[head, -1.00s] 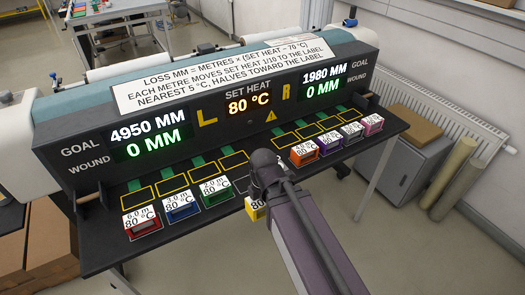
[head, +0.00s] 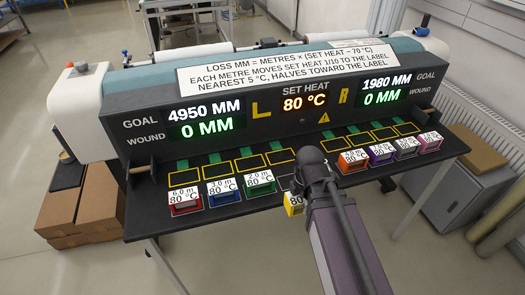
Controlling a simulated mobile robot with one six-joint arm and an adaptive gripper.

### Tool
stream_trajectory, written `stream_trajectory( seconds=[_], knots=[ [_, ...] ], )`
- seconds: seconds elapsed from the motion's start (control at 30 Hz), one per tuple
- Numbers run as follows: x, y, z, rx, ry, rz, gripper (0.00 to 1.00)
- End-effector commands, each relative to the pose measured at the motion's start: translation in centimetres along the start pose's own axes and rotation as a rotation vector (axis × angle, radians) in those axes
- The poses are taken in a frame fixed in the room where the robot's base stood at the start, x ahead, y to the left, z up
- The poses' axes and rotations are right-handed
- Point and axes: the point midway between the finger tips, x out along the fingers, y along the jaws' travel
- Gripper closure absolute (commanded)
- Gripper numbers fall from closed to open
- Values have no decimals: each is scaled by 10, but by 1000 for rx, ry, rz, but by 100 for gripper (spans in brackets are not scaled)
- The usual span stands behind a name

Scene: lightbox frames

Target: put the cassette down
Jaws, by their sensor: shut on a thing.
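A yellow cassette (head: 293,204) with a white label shows at the front of the black shelf, left of my arm. Only its left part shows; the label reads 80 and the rest is hidden. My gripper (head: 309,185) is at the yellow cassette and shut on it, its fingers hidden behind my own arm. I cannot tell whether the cassette touches the shelf. Left of it stand red (head: 186,202), blue (head: 222,193) and green (head: 260,183) cassettes. Right of it stand orange (head: 352,162), purple (head: 381,154), grey (head: 406,147) and pink (head: 430,142) ones.
The black shelf (head: 150,228) has rows of yellow-outlined slots, such as the empty left one (head: 184,178). Behind it rises the machine panel (head: 290,122) showing SET HEAT 80 °C and both WOUND readings 0 MM. Cardboard boxes (head: 95,205) stand at left.

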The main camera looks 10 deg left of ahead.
Motion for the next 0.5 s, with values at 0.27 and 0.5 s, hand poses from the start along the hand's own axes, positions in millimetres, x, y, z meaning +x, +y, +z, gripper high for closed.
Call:
stream_trajectory(
  seconds=[0.27, 0.5],
  knots=[
    [-14, 68, -12, -2, 0, 0, 79],
    [-28, 140, -32, -2, 0, 0, 79]
  ],
)
